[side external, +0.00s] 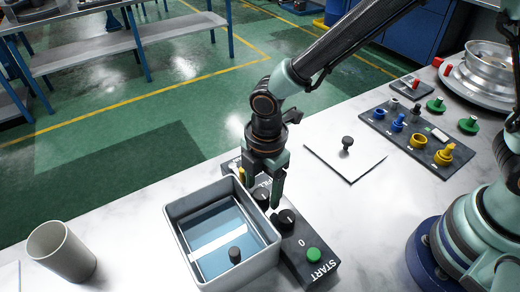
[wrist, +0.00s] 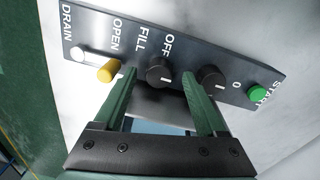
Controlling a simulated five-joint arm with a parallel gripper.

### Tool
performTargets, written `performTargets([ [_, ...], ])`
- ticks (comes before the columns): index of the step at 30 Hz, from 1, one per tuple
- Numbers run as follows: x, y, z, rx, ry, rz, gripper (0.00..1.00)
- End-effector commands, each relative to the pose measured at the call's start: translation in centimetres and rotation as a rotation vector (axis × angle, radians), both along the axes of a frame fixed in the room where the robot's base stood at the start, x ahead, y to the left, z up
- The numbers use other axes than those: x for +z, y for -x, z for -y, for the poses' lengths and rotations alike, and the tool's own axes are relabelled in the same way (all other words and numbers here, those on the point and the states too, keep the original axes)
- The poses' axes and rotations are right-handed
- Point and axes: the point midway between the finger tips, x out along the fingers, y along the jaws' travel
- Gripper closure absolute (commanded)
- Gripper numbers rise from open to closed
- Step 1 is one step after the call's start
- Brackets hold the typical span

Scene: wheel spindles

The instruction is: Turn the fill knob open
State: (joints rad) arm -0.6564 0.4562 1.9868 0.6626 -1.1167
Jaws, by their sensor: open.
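The fill knob (wrist: 158,71) is a round black knob with a white mark, on a dark control panel (wrist: 184,58) between the words OPEN and OFF, beside FILL. In the side view the fill knob (side external: 262,197) is partly hidden behind my gripper. My gripper (side external: 261,190) points down at the panel. In the wrist view my gripper (wrist: 158,76) is open, with one green finger on each side of the fill knob. A gap shows between each finger and the knob. The right finger lies close to a second black knob (wrist: 211,79) near the 0.
A yellow knob (wrist: 109,70) and a green START button (wrist: 257,93) sit on the same panel. A grey tank of liquid (side external: 176,224) stands against it. A grey cup (side external: 62,252), white sheet (side external: 322,148) and spindle panel (side external: 380,130) are on the table.

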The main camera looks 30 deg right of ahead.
Motion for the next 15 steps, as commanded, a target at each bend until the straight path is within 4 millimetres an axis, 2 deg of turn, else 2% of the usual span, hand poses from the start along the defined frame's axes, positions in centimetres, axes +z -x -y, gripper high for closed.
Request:
performTargets([
  [1, 1.2, -0.1, -0.1, -0.001, -0.006, 0.007, 0.27],
  [15, 9.7, 0.3, 0.0, -0.004, -0.005, 0.006, 0.27],
])
